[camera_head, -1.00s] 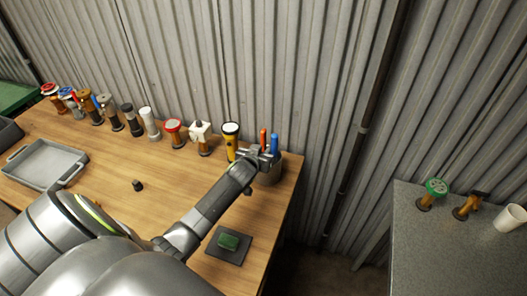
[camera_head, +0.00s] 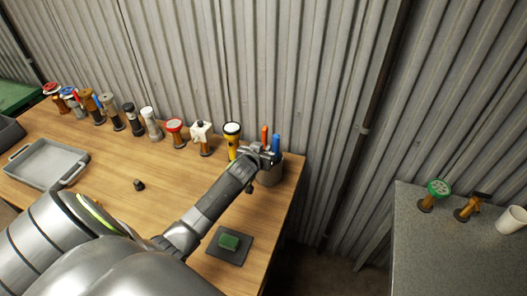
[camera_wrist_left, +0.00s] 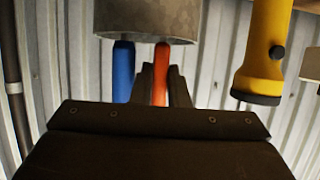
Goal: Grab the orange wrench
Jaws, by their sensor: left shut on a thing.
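The orange wrench (camera_head: 264,135) stands upright in a grey pot (camera_head: 270,178) at the back right corner of the wooden table, with only its upper part showing. My left gripper (camera_head: 261,152) is at the pot's top, shut on the wrench. In the left wrist view, which looks upside down, the orange wrench (camera_wrist_left: 160,76) lies between the two fingers. The pot (camera_wrist_left: 146,20) hides its other end. A blue handle (camera_wrist_left: 123,70) stands beside it in the same pot, outside the fingers. My right gripper does not show.
A yellow flashlight (camera_head: 232,142) stands just left of the pot. A row of valves and fittings lines the back edge. A grey tray (camera_head: 47,164) is at left, a green block on a dark pad (camera_head: 228,244) in front. The corrugated wall is close behind.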

